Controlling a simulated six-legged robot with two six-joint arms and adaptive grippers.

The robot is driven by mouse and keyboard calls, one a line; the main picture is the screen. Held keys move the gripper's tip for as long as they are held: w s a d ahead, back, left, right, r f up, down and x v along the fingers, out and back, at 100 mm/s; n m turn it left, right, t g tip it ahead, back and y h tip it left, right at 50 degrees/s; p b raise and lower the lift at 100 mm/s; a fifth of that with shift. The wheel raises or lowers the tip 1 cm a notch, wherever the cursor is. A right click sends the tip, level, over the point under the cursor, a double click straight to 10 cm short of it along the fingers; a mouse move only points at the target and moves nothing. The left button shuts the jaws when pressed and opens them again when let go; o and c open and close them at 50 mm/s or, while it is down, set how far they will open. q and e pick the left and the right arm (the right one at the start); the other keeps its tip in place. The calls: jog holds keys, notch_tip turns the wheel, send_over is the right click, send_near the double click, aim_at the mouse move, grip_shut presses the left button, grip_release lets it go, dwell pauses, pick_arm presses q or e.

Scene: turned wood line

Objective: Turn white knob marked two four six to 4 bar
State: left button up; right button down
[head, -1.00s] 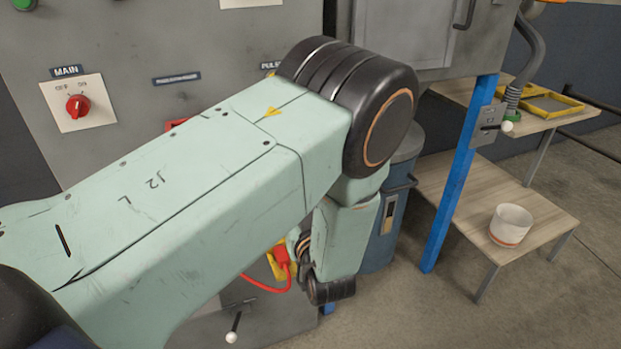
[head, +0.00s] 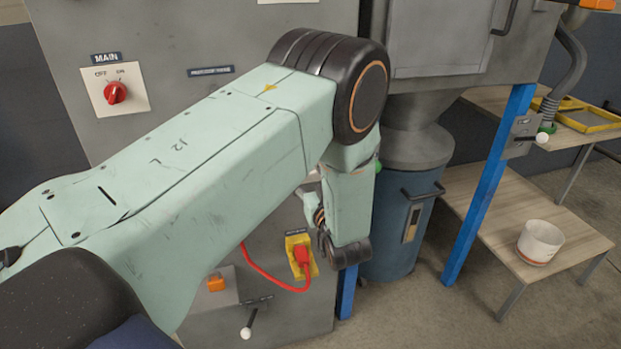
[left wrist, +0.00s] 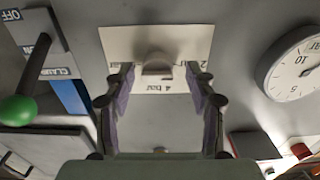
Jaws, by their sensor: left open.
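The white knob (left wrist: 157,64) shows in the left wrist view on a pale plate (left wrist: 190,36) on a grey panel. The plate carries partly covered markings, with "4 bar" readable below the knob. Where the knob points is hard to tell. My left gripper (left wrist: 158,80) is open, with one finger on each side of the knob in the picture. Whether the fingers touch it cannot be told. In the head view my left arm covers part of the panel, and neither the knob nor the gripper's fingertips can be made out. My right gripper is not in view.
Near the knob are a gauge (left wrist: 296,62) and a green-ended lever (left wrist: 18,110). The head view shows a red MAIN switch (head: 115,93), a red plug (head: 302,254) with a cable, a blue bin (head: 400,225), a blue post (head: 489,185) and a white tub (head: 540,241).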

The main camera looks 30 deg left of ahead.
pick_arm(q)
jog(key=shift+w, duration=0.25)
jog(key=shift+s, duration=0.1)
jog(key=c, duration=1.2)
jog(key=shift+o, duration=0.2)
